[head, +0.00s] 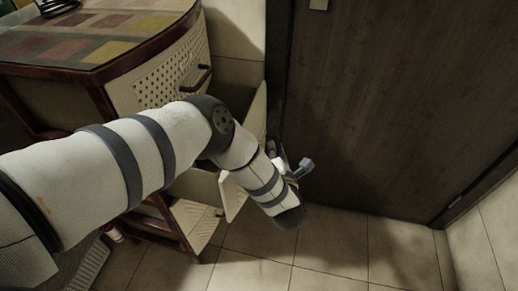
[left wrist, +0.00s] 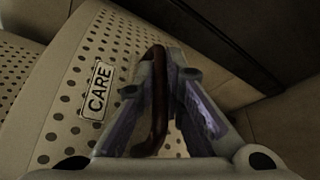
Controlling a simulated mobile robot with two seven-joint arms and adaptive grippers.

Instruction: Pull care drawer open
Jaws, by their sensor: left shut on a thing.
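The care drawer has a pale perforated front with a white CARE label (left wrist: 97,91) in the left wrist view. Its dark brown curved handle (left wrist: 157,108) lies between the fingers of my left gripper (left wrist: 166,78), which is shut on it. In the head view the drawer (head: 258,115) stands out from the cabinet, with a dark gap open behind its front. My left gripper (head: 297,170) is at the outer side of that front, and my forearm hides much of the drawer. The handle is hidden there. My right gripper is not in view.
The wooden cabinet (head: 95,70) has a tiled top and an upper drawer (head: 175,75) that looks shut, with its own dark handle. A lower perforated front (head: 195,222) is below. A dark door (head: 400,95) stands at right. The tiled floor (head: 335,245) before it is clear.

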